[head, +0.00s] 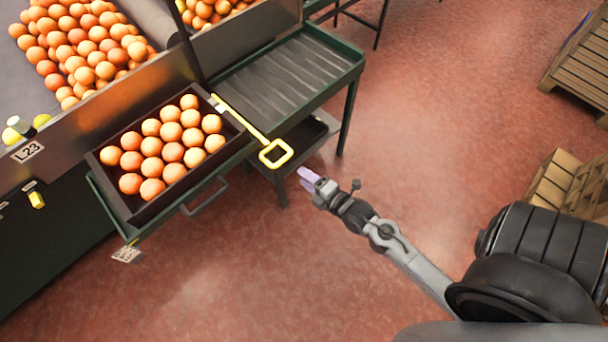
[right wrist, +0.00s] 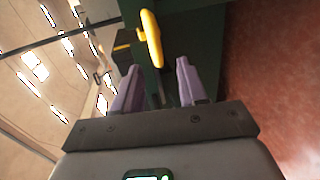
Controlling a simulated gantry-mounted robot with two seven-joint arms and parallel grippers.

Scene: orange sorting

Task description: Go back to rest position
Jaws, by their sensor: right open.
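My right gripper (head: 308,176) is in the middle of the head view, over the red floor, with its arm coming in from the lower right. In the right wrist view its two purple fingers (right wrist: 156,88) stand apart with nothing between them. A yellow handle with a square loop (head: 275,153) lies to the upper left of the gripper in the head view, apart from it. A yellow piece (right wrist: 151,38) shows beyond the fingertips in the right wrist view. My left gripper is not in view.
A dark crate of oranges (head: 232,147) sits on a shelf at left. An empty ribbed green-framed table (head: 283,72) stands behind the handle. A big heap of oranges (head: 85,45) lies at upper left. Wooden pallets (head: 582,60) stand at right. The floor (head: 240,265) in front is clear.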

